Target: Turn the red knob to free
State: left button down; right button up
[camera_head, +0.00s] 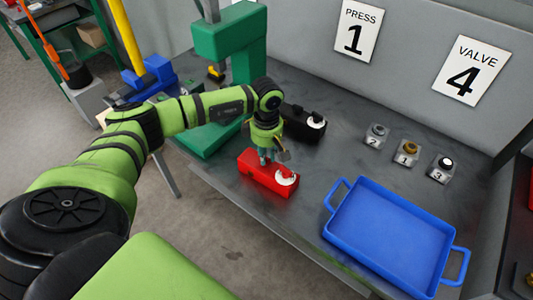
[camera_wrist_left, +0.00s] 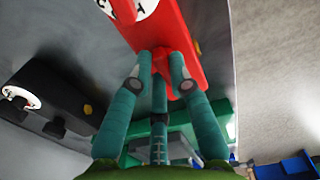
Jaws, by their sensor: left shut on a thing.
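A red box (camera_head: 262,172) lies on the grey table, with a round white dial (camera_head: 286,177) at its right end. In the left wrist view the red box (camera_wrist_left: 172,25) comes down from the top, and part of its lettered white dial (camera_wrist_left: 135,8) shows at the upper edge. My left gripper (camera_head: 271,154) is over the left part of the red box. In the wrist view its teal fingers (camera_wrist_left: 155,72) close around a red knob, mostly hidden between them, beside the box's lower end. My right gripper is not in view.
A black box (camera_head: 303,124) with a white dial lies behind the red one. A green press (camera_head: 234,45) stands behind my arm. An empty blue tray (camera_head: 390,235) lies to the right, near numbered blocks (camera_head: 405,152). Wall signs read "PRESS 1" (camera_head: 357,30) and "VALVE 4" (camera_head: 470,69).

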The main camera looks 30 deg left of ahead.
pick_arm(q)
jog(key=n+b, duration=0.2)
jog(key=n, duration=0.1)
jog(key=shift+a+f+b, duration=0.1)
jog(key=shift+f+b, duration=0.05)
jog(key=shift+b, duration=0.25)
jog(key=n+b, duration=0.3)
jog(key=n, duration=0.2)
jog(key=shift+w+a+b, duration=0.1)
jog(key=shift+b, duration=0.25)
jog(key=n+b, duration=0.2)
jog(key=n, duration=0.3)
jog(key=shift+a+n+b, duration=0.15)
jog(key=shift+n+b, duration=0.25)
jog(key=shift+a+r+n+b, duration=0.15)
jog(key=shift+n+b, duration=0.5)
jog(key=shift+n, duration=1.25)
jog(key=c, duration=1.1)
grip_release()
jog(key=shift+c, duration=0.2)
